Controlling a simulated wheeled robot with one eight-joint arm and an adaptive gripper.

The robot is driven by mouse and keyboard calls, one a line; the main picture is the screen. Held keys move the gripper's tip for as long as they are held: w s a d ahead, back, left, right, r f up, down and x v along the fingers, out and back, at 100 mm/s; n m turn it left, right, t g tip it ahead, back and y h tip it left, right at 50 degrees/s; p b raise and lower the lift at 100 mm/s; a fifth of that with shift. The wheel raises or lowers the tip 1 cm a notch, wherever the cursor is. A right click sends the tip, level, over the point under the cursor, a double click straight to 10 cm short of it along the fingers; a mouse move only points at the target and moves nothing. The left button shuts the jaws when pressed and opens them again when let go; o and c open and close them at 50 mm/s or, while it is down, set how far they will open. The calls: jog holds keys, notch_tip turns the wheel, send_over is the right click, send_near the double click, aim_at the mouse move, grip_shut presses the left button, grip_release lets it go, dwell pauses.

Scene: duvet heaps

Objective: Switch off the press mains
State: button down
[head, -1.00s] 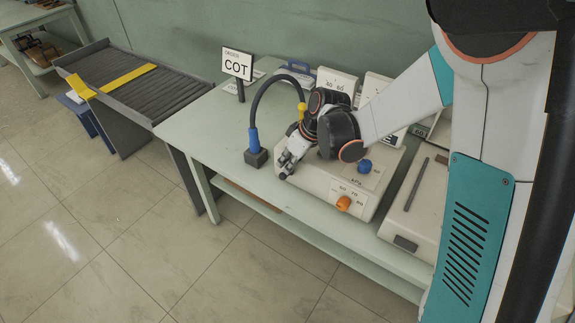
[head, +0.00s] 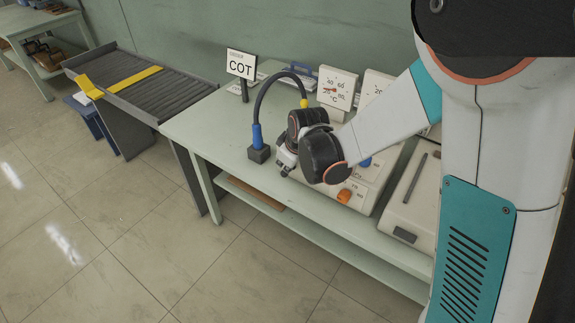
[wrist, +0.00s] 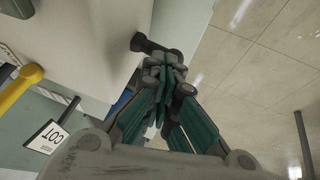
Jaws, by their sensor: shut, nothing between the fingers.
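The white press console (head: 372,196) stands on the green bench, with an orange knob (head: 345,196) on its front and a blue knob (head: 365,162) partly hidden behind my arm. My gripper (head: 285,168) is shut and empty at the console's left front corner. In the wrist view a dark round-ended knob or lever (wrist: 140,42) sticks out from the white casing (wrist: 95,40), just ahead of the closed fingertips (wrist: 164,62). Whether they touch it is unclear. No mains label is readable, so I cannot tell if this is the mains switch.
A blue and black hose (head: 257,135) arches from a dark block beside my gripper. A COT sign (head: 241,65), two dial gauges (head: 337,87) and another white unit (head: 412,205) are on the bench. A roller conveyor (head: 130,85) is left; the front floor is clear.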

aim_at(282, 175)
jog(key=shift+s+a+f+b, duration=0.2)
jog(key=shift+f+b, duration=0.15)
jog(key=shift+f, duration=0.1)
jog(key=shift+s+a+f+b, duration=0.15)
jog(key=shift+s+f+b, duration=0.1)
jog(key=shift+f+b, duration=0.2)
jog(key=shift+s+a+f+b, duration=0.2)
jog(key=shift+f+b, duration=0.1)
jog(key=shift+f, duration=0.35)
